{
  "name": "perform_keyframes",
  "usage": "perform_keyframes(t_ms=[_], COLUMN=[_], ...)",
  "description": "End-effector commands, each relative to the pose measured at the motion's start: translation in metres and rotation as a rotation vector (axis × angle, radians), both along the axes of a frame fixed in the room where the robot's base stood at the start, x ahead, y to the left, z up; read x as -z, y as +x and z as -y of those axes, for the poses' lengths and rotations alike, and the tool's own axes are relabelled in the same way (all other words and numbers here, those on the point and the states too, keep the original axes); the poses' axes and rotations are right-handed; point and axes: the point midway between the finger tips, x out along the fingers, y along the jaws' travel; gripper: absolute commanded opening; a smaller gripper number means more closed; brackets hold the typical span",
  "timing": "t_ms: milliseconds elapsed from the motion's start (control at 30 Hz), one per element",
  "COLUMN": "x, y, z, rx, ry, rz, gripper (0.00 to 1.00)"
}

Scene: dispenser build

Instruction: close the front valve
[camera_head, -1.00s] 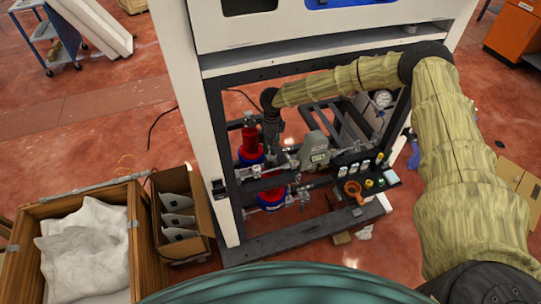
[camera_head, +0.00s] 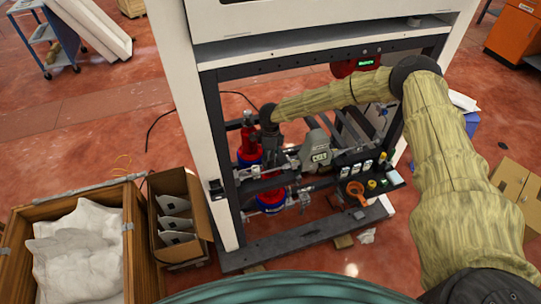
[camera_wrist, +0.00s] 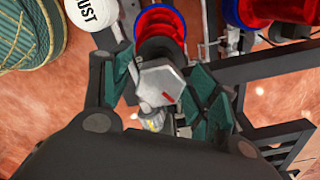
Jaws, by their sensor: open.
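My gripper (camera_wrist: 162,98) is open in the wrist view, its dark teal-padded fingers on either side of a grey hexagonal piece (camera_wrist: 157,84) with a red mark. This piece may be the front valve's handle. It sits below a red and blue cylinder (camera_wrist: 160,28); whether the fingers touch it cannot be told. In the head view my gripper (camera_head: 273,155) points down inside the frame, among pipes and between a red cylinder (camera_head: 248,140) and a grey unit with a small display (camera_head: 318,155).
The machine's dark lower frame (camera_head: 300,240) and white post (camera_head: 202,130) surround the work area. A small shelf (camera_head: 390,180) with colored knobs is to the right. An open cardboard box (camera_head: 205,215) and a wooden crate (camera_head: 130,250) stand at left.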

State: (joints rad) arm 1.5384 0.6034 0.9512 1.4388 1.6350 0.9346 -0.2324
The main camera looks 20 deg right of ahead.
Motion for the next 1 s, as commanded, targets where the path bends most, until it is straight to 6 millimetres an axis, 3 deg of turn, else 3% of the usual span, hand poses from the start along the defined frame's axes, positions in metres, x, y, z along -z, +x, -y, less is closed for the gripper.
perform_keyframes(t_ms=[33, 300, 467, 800, 1000], x=[0.0001, 0.0001, -0.0005, -0.0006, -0.0003], y=[-0.0001, 0.0000, 0.0001, 0.0002, 0.0004], z=[0.0000, -0.0001, -0.0002, 0.0000, 0.0000], rx=[0.000, 0.000, 0.030, 0.281, 0.303], ry=[0.000, 0.000, 0.000, 0.000, 0.000], rz=[0.000, 0.000, 0.000, 0.000, 0.001], gripper=[0.60, 0.13, 0.13, 0.13, 0.13])
